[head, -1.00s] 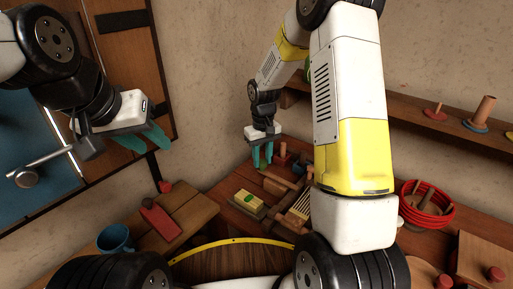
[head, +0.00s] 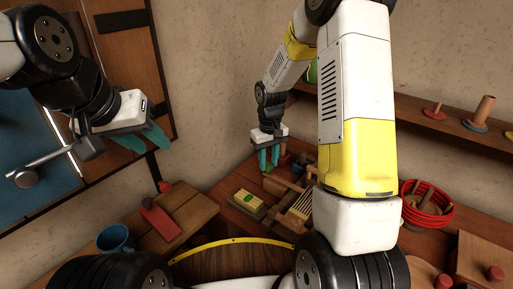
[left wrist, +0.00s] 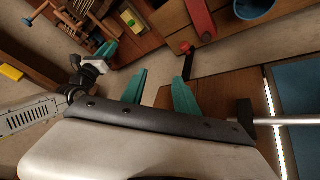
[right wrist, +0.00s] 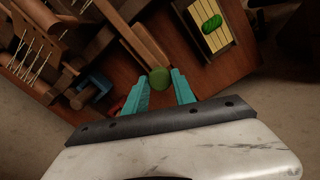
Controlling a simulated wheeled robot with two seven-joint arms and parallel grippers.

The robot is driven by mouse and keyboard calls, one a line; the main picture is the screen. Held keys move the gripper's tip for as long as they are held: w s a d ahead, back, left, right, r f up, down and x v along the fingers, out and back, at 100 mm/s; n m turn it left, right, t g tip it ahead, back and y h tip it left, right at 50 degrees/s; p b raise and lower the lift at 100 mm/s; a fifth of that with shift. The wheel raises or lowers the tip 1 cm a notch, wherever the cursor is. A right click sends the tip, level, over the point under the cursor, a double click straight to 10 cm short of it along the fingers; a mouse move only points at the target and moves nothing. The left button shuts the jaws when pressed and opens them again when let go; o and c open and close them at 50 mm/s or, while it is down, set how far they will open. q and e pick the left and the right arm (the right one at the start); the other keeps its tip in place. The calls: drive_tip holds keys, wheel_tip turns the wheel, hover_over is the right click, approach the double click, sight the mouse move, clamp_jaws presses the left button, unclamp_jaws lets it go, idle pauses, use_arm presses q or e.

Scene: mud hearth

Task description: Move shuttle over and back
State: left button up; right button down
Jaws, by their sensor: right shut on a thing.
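A small wooden loom-like frame (head: 300,203) with pale threads or pins stands on the right-hand table; the right wrist view shows its pins (right wrist: 30,50). A wooden bar with a round green end (right wrist: 159,79) lies between the fingertips of my right gripper (right wrist: 160,92), which is shut on it at the frame's side. I take this bar for the shuttle, but its far end is hard to make out. In the head view my right gripper (head: 269,158) is low over the table's back. My left gripper (left wrist: 160,90) is open and empty, raised at the left.
A yellow-topped block with a green oval (head: 249,201) lies left of the frame. A red basket (head: 428,220) stands right, and a shelf (head: 400,110) runs along the wall. A blue mug (head: 115,240) and red piece (head: 160,219) are on the left bench.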

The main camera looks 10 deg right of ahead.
sight(284, 180)
drive_tip(key=s+d, duration=0.4)
drive_tip(key=shift+s+d, duration=0.3)
drive_tip(key=shift+d, duration=0.05)
drive_tip(key=c, duration=1)
unclamp_jaws()
wheel_tip(284, 180, up, 8)
drive_tip(key=shift+f, duration=0.1)
